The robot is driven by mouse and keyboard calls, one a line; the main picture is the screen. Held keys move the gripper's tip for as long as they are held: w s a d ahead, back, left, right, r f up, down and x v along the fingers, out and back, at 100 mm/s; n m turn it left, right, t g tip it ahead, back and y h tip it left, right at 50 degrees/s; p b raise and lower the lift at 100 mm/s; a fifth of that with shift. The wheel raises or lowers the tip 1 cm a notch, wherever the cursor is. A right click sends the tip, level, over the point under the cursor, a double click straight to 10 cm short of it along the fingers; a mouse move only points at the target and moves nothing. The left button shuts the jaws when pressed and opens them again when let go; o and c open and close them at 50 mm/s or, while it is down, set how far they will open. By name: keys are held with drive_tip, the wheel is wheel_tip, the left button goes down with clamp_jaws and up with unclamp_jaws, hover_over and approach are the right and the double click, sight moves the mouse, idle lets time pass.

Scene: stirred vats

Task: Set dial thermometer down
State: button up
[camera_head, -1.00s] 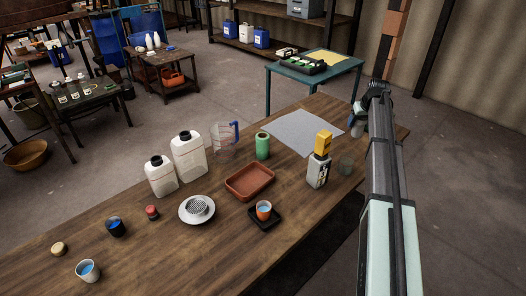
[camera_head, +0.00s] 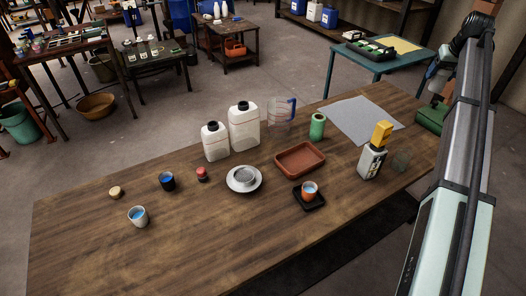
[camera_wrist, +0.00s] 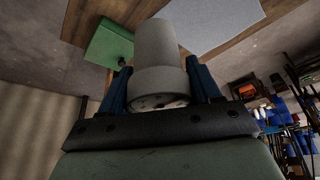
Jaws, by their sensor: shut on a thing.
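My gripper (camera_wrist: 160,78) is shut on a pale grey cylinder with a wider collar, which I take to be the dial thermometer (camera_wrist: 158,45). The collar's near face carries small dark marks; most of that face is hidden by the gripper. The blue fingers stand on either side of it. In the head view my gripper (camera_head: 438,76) is at the right, above the table's far right end, and the held thing is too small to make out there.
A green box (camera_head: 431,118) lies at the table's (camera_head: 110,245) far right end, below my gripper. A grey mat (camera_head: 364,120) beside it is bare.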

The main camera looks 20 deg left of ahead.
drive_tip(key=s+a+n+y, duration=0.1)
drive_tip(key=s+a+n, duration=0.1)
drive_tip(key=a, duration=2.1)
drive_tip(key=s+a+n+y, duration=0.1)
drive_tip(key=s+a+n, duration=0.1)
drive_tip(key=a, duration=2.2)
drive_tip(key=s+a+n, duration=0.1)
drive_tip(key=s+a, duration=0.8)
drive_tip(key=a, duration=0.4)
drive_tip(key=s+a+n+g, duration=0.1)
drive_tip(key=s+a+n, duration=0.1)
drive_tip(key=s+a, duration=0.85)
drive_tip(key=s+a+n, duration=0.1)
drive_tip(key=s+a, duration=0.5)
drive_tip(key=a, duration=0.9)
drive_tip(key=shift+y, duration=0.4)
drive_tip(key=shift+s+a+f, duration=0.1)
drive_tip(key=shift+s+f, duration=0.05)
drive_tip(key=shift+f, duration=6.95)
drive_tip(key=shift+s+f, duration=0.15)
drive_tip(key=shift+f, duration=6.9)
drive_tip(key=shift+f, duration=0.1)
drive_tip(key=o, duration=1.2)
drive_tip(key=shift+c, duration=0.2)
